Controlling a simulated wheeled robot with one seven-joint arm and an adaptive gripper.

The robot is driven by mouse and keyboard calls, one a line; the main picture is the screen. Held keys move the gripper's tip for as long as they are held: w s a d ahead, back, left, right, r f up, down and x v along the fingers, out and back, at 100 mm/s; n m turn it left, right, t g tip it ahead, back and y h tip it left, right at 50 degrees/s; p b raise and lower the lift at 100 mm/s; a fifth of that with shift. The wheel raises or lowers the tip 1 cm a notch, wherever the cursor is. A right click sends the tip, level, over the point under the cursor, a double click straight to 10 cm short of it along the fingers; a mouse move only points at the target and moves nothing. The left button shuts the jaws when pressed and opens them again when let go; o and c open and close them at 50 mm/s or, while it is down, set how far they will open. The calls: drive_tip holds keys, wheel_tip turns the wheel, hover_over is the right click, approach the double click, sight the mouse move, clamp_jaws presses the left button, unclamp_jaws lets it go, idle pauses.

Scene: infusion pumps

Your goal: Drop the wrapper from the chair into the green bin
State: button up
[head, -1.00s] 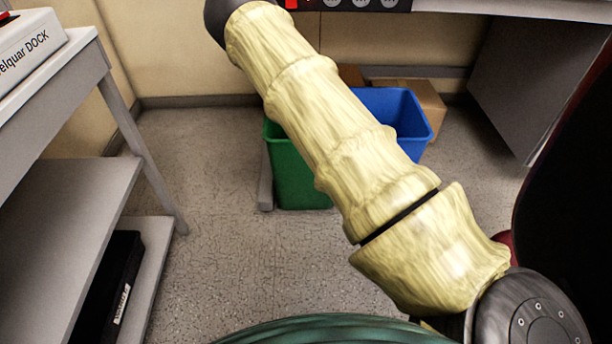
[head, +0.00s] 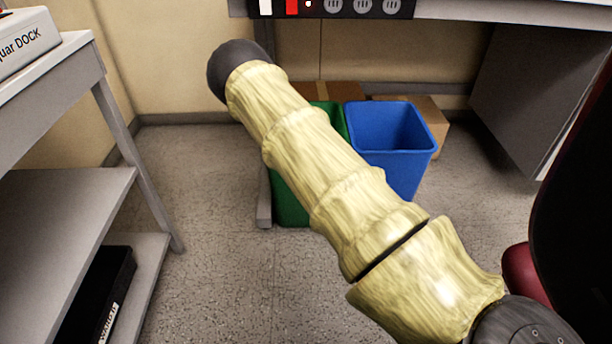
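The green bin (head: 290,203) stands on the floor under the desk, partly hidden behind my wood-patterned arm. Part of its far rim (head: 336,112) shows above the arm, but I cannot see inside it. A chair (head: 570,215) with a dark back and a red seat (head: 521,270) is cut off at the right edge. The visible part of the seat is bare. I see no wrapper. My arm crosses from lower right to a dark round joint at upper left. My gripper is out of view.
A blue bin (head: 405,165) stands right beside the green one. Cardboard boxes (head: 432,120) sit behind the bins. A grey shelf cart (head: 75,185) is on the left, with a dark box (head: 100,290) on its low shelf. The desk (head: 520,11) overhangs the bins. Floor in front is clear.

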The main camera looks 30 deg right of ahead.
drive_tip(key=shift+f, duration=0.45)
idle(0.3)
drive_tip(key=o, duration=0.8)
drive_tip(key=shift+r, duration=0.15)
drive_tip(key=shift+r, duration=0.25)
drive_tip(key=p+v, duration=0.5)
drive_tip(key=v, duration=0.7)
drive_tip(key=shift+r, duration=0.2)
